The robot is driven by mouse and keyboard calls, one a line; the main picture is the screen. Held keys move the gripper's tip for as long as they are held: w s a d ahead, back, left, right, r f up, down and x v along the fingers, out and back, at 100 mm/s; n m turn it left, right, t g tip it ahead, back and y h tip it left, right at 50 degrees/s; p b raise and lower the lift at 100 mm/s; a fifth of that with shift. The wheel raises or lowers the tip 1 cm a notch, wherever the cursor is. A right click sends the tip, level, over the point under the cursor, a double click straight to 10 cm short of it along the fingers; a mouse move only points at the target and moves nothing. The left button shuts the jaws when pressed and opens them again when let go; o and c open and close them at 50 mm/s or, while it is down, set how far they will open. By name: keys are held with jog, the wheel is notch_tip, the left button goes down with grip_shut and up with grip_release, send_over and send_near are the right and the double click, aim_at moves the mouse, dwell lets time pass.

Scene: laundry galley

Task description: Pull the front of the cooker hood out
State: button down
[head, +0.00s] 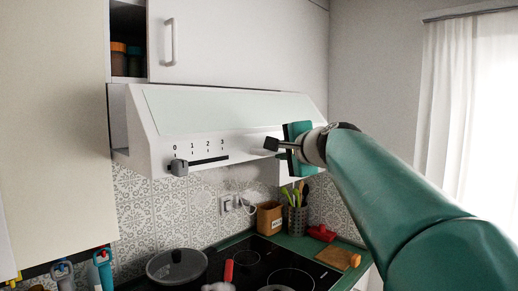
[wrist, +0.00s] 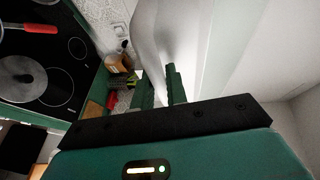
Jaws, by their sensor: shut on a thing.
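The white cooker hood (head: 245,140) hangs under the wall cabinet in the head view, with a sloping pale front panel (head: 220,112). Its lower front band carries the marks 0 to 3 and a grey slider knob (head: 178,167) at the left, by the 0. My gripper (head: 281,147) is at the right part of this band, shut on the hood front. In the wrist view, the white hood front (wrist: 150,35) runs down to my gripper's green fingers (wrist: 160,90). The exact contact is partly hidden by the fingers.
A utensil holder (head: 297,218), a wooden box (head: 269,217) and a red object (head: 321,233) stand at the back of the counter. A closed cabinet door (head: 235,45) is above; a curtain (head: 460,110) hangs at right.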

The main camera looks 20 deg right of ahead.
jog(key=shift+s, duration=0.1)
jog(key=c, duration=1.4)
grip_release()
jog(key=s+r, duration=0.2)
jog(key=s, duration=1.1)
jog(key=shift+s+r, duration=0.25)
jog(key=shift+a, duration=0.1)
